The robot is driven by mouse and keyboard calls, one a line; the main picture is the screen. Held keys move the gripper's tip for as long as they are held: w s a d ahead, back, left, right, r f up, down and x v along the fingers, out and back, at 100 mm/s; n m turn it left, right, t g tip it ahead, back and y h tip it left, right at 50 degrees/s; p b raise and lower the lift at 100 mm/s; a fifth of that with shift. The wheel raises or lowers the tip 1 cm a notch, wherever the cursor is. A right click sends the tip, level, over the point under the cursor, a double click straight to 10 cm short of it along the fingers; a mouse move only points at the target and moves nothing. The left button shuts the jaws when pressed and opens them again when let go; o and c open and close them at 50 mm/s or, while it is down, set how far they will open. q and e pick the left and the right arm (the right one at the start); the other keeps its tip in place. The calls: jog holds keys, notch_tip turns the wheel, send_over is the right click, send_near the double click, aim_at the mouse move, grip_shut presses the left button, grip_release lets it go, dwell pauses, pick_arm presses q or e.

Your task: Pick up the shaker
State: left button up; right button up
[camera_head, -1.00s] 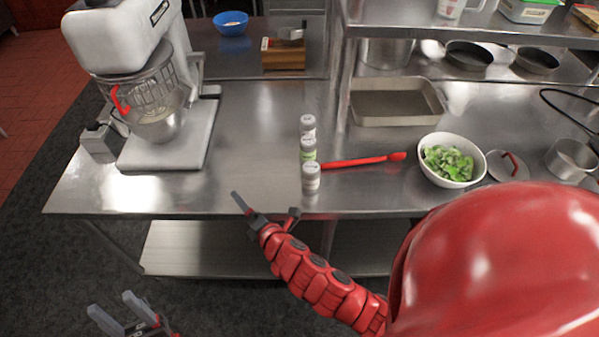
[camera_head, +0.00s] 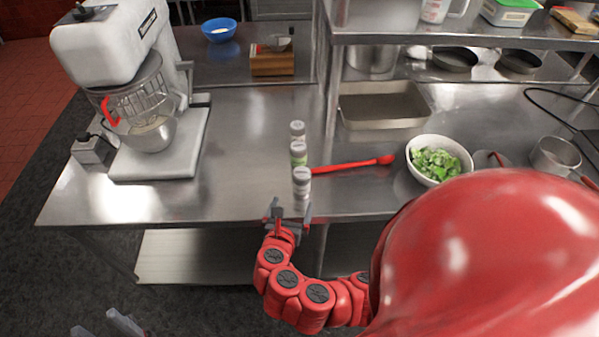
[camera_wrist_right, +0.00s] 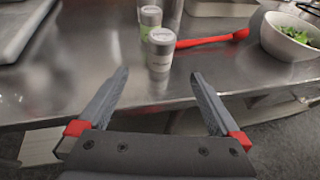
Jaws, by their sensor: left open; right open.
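Three small shakers stand upright in a row on the steel table: a near one (camera_head: 301,183), a middle one with a green label (camera_head: 298,154) and a far one (camera_head: 297,132). My right gripper (camera_head: 288,208) is open and empty at the table's front edge, just short of the near shaker. In the right wrist view the near shaker (camera_wrist_right: 160,52) stands ahead between the open fingers (camera_wrist_right: 160,80), not touched. The green-labelled shaker (camera_wrist_right: 150,20) is behind it. My left gripper (camera_head: 100,326) shows only its fingertips at the bottom left, open and away from the table.
A red utensil (camera_head: 350,164) lies right of the shakers. A white bowl of greens (camera_head: 412,164) stands further right. A stand mixer (camera_head: 160,150) is at left. A rectangular pan (camera_head: 384,122) lies behind. The table between mixer and shakers is clear.

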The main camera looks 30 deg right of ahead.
aim_at(300, 185)
jog(key=b+x, duration=1.1)
jog(key=b, duration=0.1)
jog(key=shift+w+d+f, duration=0.15)
jog(key=shift+d+f, duration=0.05)
jog(key=shift+d, duration=0.1)
jog(key=shift+w+d, duration=0.15)
jog(key=shift+w, duration=0.05)
jog(key=shift+w+d, duration=0.35)
jog(key=p+x, duration=0.1)
jog(key=x, duration=0.2)
jog(key=shift+d+f, duration=0.1)
jog(key=shift+w+d+f, duration=0.3)
jog(key=shift+w, duration=0.1)
jog(key=c, duration=1.6)
